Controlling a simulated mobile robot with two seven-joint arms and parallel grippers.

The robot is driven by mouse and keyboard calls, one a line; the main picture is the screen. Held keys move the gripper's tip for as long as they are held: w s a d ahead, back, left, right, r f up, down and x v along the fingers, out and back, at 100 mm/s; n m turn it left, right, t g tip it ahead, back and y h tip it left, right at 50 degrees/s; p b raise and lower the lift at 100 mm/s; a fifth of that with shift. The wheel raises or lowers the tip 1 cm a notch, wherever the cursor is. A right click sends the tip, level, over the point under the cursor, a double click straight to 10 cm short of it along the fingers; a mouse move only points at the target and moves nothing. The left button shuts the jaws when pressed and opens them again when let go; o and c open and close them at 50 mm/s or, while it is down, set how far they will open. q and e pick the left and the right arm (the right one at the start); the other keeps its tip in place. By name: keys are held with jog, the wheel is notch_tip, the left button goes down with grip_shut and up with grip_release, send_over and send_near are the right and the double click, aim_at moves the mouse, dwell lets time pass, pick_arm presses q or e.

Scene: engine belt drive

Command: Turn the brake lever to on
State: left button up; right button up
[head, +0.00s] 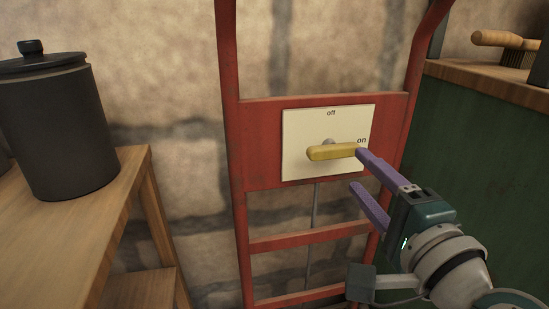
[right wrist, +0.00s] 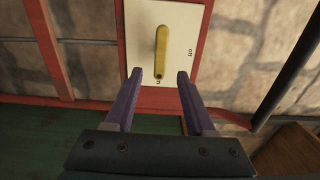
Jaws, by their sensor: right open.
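The brake lever (head: 335,152) is a yellow bar on a cream plate (head: 300,164) fixed to a red frame. It lies about level, with its right end just below the word "on"; "off" is printed at the top of the plate. My right gripper (head: 357,170) has purple fingers and is open at the plate's right side. Its upper fingertip is close to the lever's right end; I cannot tell if they touch. In the right wrist view, the lever (right wrist: 162,48) points down between the open, empty fingers (right wrist: 160,73). My left gripper is not in view.
The red frame (head: 261,148) stands against a stone wall. A wooden table (head: 68,222) with a dark lidded pot (head: 55,125) is at the left. A green cabinet (head: 470,150) with a wooden top and a brush (head: 503,40) is at the right, close to my right arm.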

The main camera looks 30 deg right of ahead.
jog(key=shift+v, duration=1.65)
jog(key=s+a+r+n+g+y+p, duration=0.35)
jog(key=a+r+n+p, duration=0.45)
jog(key=p, duration=0.4)
jog(key=s+a+r+n+g+y+p, duration=0.2)
jog(key=a+r+n+g+y+p, duration=0.3)
jog(key=r+n+p, duration=0.5)
jog(key=s+d+r+n+g+h+p, duration=0.25)
jog(key=s+r+p, duration=0.25)
jog(key=r+p, duration=0.3)
jog(key=s+d+r+n+g+h+p, duration=0.25)
jog(key=s+r+p, duration=0.25)
jog(key=r+p, duration=0.3)
notch_tip(320, 180, up, 32)
jog(key=p, duration=3.5)
jog(key=shift+s+y, duration=0.2)
jog(key=shift+y, duration=0.15)
jog(key=shift+a+r+g, duration=0.1)
jog(key=shift+a+g, duration=0.05)
jog(key=shift+g, duration=0.1)
